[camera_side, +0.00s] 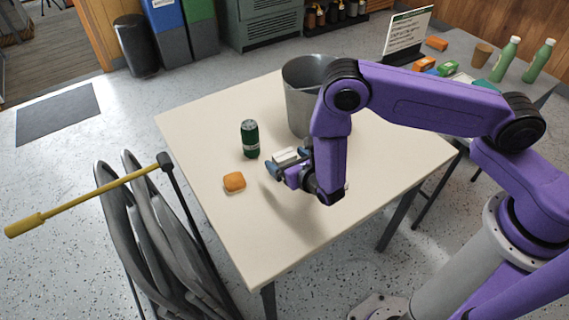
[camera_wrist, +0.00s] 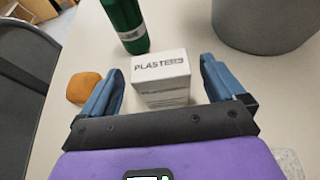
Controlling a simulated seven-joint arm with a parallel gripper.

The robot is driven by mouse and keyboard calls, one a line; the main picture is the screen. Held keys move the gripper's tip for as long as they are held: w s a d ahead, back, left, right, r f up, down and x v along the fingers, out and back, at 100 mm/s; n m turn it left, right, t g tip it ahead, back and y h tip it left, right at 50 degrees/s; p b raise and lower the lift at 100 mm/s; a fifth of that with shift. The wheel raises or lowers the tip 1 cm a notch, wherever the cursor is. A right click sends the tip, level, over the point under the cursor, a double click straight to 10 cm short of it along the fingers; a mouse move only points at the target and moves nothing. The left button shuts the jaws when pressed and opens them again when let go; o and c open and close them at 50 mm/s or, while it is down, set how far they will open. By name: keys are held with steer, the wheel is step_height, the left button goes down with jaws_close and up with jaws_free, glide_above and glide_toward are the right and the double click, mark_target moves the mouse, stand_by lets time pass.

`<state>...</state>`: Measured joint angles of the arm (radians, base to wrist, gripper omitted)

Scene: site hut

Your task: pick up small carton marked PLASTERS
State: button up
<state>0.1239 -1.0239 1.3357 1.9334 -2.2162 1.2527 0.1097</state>
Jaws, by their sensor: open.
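The small white carton marked PLASTERS (camera_wrist: 160,78) stands on the table between the two blue fingers of my gripper (camera_wrist: 158,84) in the wrist view. Gaps show between the carton and each finger. In the side view the carton (camera_side: 285,155) is partly hidden by my gripper (camera_side: 288,168), which is low over the table. My gripper is open and holds nothing. The carton's lower part is hidden behind the gripper body in the wrist view.
A dark green can (camera_side: 250,139) stands behind-left of the carton. An orange block (camera_side: 234,182) lies at left. A large grey bin (camera_side: 303,100) stands close behind the carton. The front of the cream table (camera_side: 270,245) is clear.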

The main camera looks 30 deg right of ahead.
mark_target(281, 154)
steer(key=shift+x, duration=1.9)
steer(key=shift+w+r, duration=0.1)
steer(key=shift+r, duration=0.1)
steer(key=shift+c, duration=0.4)
steer(key=c, duration=1)
steer(key=shift+o, duration=0.2)
